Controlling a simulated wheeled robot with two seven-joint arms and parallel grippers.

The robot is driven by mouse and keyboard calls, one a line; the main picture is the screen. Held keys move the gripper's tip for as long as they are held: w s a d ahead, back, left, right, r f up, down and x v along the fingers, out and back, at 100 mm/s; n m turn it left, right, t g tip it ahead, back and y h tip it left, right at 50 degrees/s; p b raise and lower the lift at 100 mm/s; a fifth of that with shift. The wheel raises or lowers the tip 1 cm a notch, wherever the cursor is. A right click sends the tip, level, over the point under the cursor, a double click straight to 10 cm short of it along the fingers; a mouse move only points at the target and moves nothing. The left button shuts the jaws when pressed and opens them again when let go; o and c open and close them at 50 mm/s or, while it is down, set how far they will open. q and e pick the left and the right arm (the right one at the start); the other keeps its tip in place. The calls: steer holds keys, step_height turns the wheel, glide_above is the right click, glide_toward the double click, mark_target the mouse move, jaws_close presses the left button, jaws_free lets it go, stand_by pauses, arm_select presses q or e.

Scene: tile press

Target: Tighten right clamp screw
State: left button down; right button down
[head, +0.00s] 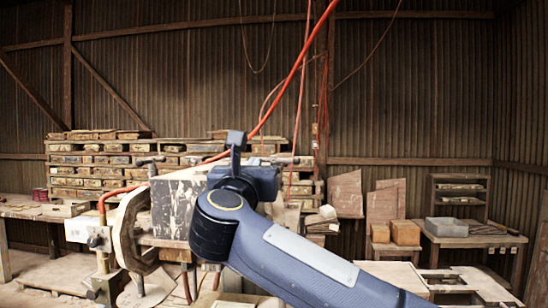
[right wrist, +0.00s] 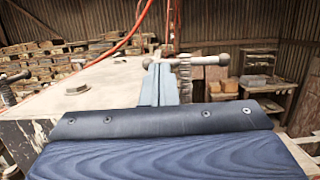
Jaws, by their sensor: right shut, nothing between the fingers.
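The right clamp screw (right wrist: 192,62) shows in the right wrist view as a pale T-bar handle with rounded ends on a dark threaded shaft. In the head view its handle (head: 286,160) stands just right of my wrist. My right gripper (head: 236,140) is shut and empty above the press. In the right wrist view its fingers (right wrist: 159,72) point at the left part of the handle bar and overlap it; I cannot tell whether they touch. The press's pale, scuffed block (head: 172,212) is partly hidden by my arm. My left gripper is not in view.
A second T-handled screw (head: 150,162) stands at the block's left. A curved frame (head: 127,238) and a red hose (head: 120,190) are at the press's left side. Racks of tiles (head: 80,160) stand behind. A table (head: 470,238) with a grey bin (head: 446,227) is at right.

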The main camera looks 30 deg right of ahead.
steer(key=w+d, duration=0.2)
steer(key=w, duration=0.1)
steer(key=shift+w+d, duration=0.2)
steer(key=shift+d, duration=0.1)
stand_by(0.6)
steer(key=shift+s+a, duration=0.1)
steer(key=shift+s, duration=0.05)
steer(key=s+a+b, duration=0.3)
steer(key=s+a, duration=0.3)
steer(key=s, duration=0.2)
steer(key=shift+s+a+b, duration=0.3)
steer(key=shift+s+b, duration=0.05)
stand_by(0.3)
